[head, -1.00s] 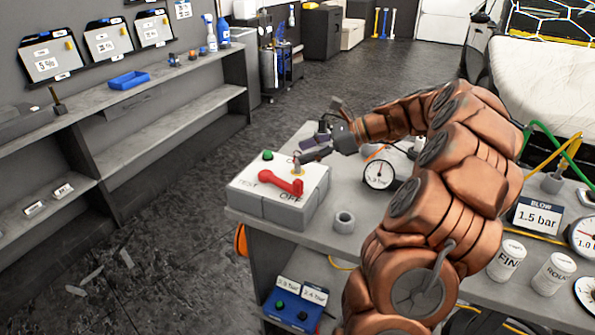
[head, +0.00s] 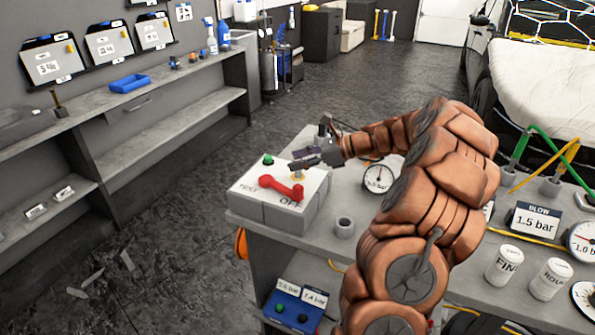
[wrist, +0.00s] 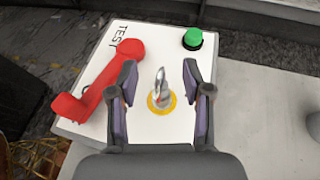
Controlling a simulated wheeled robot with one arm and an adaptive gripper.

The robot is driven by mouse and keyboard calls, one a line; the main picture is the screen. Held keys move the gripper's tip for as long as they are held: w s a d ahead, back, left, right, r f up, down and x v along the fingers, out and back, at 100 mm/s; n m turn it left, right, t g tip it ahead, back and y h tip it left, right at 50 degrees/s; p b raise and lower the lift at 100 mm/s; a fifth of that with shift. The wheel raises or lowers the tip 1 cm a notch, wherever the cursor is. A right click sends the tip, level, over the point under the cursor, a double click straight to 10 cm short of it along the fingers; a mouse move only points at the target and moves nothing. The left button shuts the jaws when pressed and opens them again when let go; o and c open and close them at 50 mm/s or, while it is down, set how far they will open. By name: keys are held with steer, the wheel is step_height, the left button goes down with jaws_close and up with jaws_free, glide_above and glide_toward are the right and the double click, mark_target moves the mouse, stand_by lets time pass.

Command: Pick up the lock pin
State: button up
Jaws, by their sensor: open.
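The lock pin (wrist: 159,93) is a small metal pin with a ring-like top, standing in a yellow collar (wrist: 161,103) on the white top of a box (head: 249,184). My gripper (wrist: 159,84) is open, with one finger on each side of the pin in the wrist view. I see no finger touching the pin. In the head view my gripper (head: 300,164) is over the box and hides most of the pin; part of the yellow collar shows below it. A red lever (head: 281,187) lies across the box top beside the pin.
A green button (wrist: 193,38) is on the same box. A grey ring-shaped cup (head: 344,227) and a round gauge (head: 378,178) stand on the bench to the right. Labelled cans (head: 504,265) are at the front right.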

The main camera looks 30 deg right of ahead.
steer(key=shift+w+a+f, duration=0.1)
steer(key=shift+w+a, duration=0.05)
jaws_close()
stand_by(0.4)
